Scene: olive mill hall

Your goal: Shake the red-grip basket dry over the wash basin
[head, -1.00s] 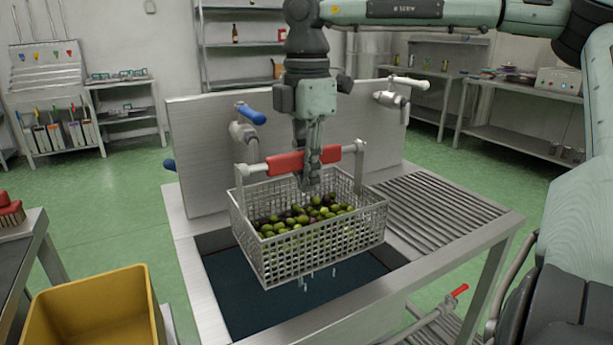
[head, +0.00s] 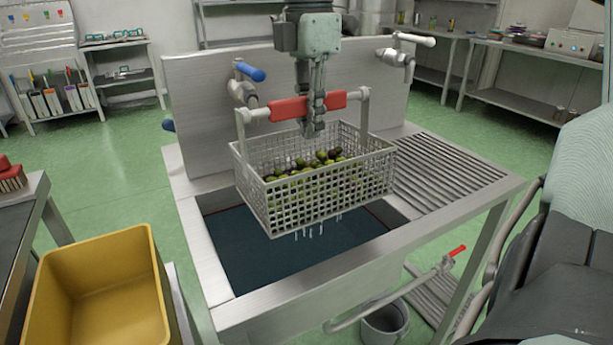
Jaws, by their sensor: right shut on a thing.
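The wire basket (head: 330,206) hangs over the wash basin (head: 207,270), above the dark water in it. It holds green and dark olives (head: 312,170), and drips fall from its underside. My right gripper (head: 313,128) is shut on the red grip (head: 290,109) of the basket's handle, coming down from above. The basket sits slightly tilted in the view. My left gripper is not in view.
A ribbed drainboard (head: 445,182) is at the basin's right. Taps with a blue lever (head: 250,71) and a white lever (head: 414,40) stick out from the backsplash (head: 200,90). A yellow bin (head: 100,290) stands front left. A bucket (head: 386,322) is below the red-handled drain pipe.

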